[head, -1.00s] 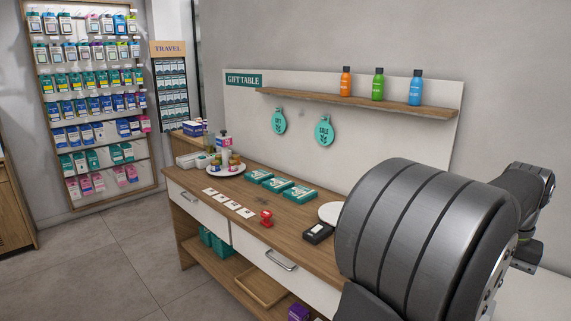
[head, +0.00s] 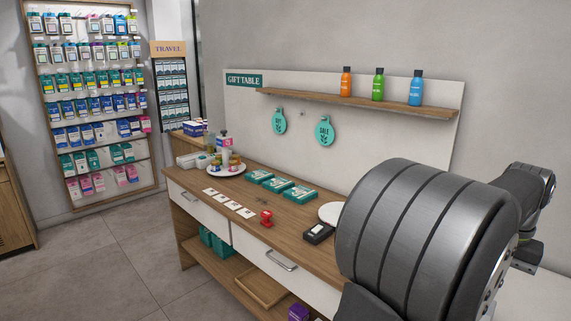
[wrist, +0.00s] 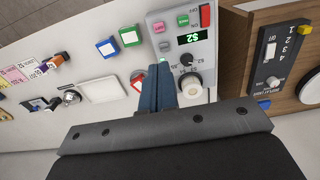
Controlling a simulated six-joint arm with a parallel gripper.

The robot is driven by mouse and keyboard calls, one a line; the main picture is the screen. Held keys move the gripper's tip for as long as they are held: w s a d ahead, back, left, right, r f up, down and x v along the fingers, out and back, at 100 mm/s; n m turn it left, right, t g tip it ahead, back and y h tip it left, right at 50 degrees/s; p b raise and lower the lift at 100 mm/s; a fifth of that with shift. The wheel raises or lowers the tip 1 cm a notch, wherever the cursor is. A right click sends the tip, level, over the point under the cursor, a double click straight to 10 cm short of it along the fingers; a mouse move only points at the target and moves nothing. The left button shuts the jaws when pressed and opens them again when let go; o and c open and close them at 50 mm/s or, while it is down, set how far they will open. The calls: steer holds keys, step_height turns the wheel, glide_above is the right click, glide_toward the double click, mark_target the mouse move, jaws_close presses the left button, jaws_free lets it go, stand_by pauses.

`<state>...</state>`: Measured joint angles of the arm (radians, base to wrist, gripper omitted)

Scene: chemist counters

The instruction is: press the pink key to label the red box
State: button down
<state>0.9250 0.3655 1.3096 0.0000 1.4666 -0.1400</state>
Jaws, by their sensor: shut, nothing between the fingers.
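In the wrist view a grey labelling device (wrist: 209,60) with a lit green display lies beyond my gripper. Its pink key (wrist: 159,27) is at its upper left, beside a green key (wrist: 183,20). My gripper (wrist: 164,67) is shut and empty, its blue fingers over the near left part of the device, short of the pink key in the picture. I cannot tell how high the tips are. A small white box with a red edge, the red box (wrist: 107,47), lies left of the device.
Boxes with blue (wrist: 130,36) and green edges lie near the red one. A dark switch panel (wrist: 277,52) is at right. A gift table (head: 256,231) stands ahead in the head view.

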stand_by(0.4)
step_height(320, 180, down, 7)
steer(key=s+m+t, duration=0.1)
steer(key=m+t, duration=0.8)
steer(key=m, duration=0.9)
steer(key=shift+s+m+h, duration=0.15)
steer(key=shift+m+h, duration=0.15)
steer(key=shift+m, duration=0.1)
steer(key=shift+d+f, duration=0.1)
steer(key=shift+f, duration=4.4)
steer(key=shift+f, duration=0.15)
steer(key=shift+f, duration=0.25)
